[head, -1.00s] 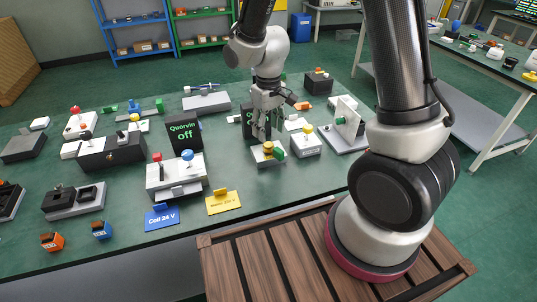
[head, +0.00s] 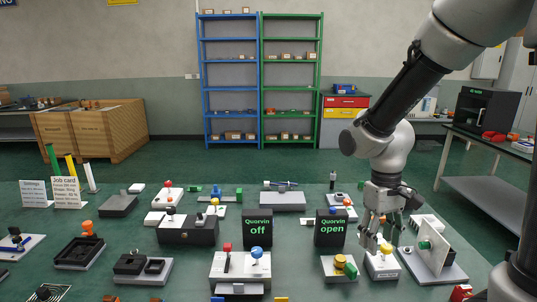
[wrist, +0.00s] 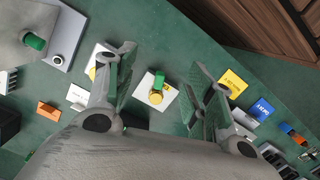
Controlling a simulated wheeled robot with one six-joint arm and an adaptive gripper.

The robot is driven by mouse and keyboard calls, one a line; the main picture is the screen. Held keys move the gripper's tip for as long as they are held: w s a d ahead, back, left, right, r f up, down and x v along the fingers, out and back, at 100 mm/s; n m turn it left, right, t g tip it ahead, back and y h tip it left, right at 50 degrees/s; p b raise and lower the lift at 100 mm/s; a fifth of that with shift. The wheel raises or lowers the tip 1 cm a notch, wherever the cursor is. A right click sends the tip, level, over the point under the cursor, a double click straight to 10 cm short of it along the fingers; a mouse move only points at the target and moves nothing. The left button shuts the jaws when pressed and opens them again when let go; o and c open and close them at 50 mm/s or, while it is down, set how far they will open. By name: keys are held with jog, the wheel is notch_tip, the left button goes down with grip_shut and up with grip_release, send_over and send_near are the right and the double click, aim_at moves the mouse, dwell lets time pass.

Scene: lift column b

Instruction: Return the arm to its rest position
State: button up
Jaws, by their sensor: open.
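My gripper (head: 378,243) hangs over the right part of the green bench (head: 150,238), at the end of my raised arm. In the wrist view my gripper (wrist: 158,100) has its two fingers wide apart with nothing held between them. Below and between them shows a white block with a yellow knob and a green handle (wrist: 157,90). The same block (head: 340,268) stands left of my gripper in the head view. A white box with a yellow button (head: 383,263) is just under the fingers; I cannot tell the exact gap.
Black displays read "Quorvin off" (head: 257,228) and "Quorvin open" (head: 331,227). A white upright plate with a green knob (head: 433,248) stands right of my gripper. Many small fixtures crowd the bench. Blue shelves (head: 230,80) and green shelves (head: 291,80) stand against the back wall.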

jog(key=s+d+r+m+t, duration=0.1)
jog(key=s+d+r+t, duration=0.2)
jog(key=r, duration=0.5)
jog(key=s+d+r+m+t, duration=0.2)
jog(key=s+d+r+t, duration=0.1)
jog(key=s+d+r, duration=0.3)
jog(key=shift+s+d+r+m, duration=0.3)
jog(key=shift+s+r, duration=0.4)
jog(key=shift+r, duration=0.15)
dwell(0.9)
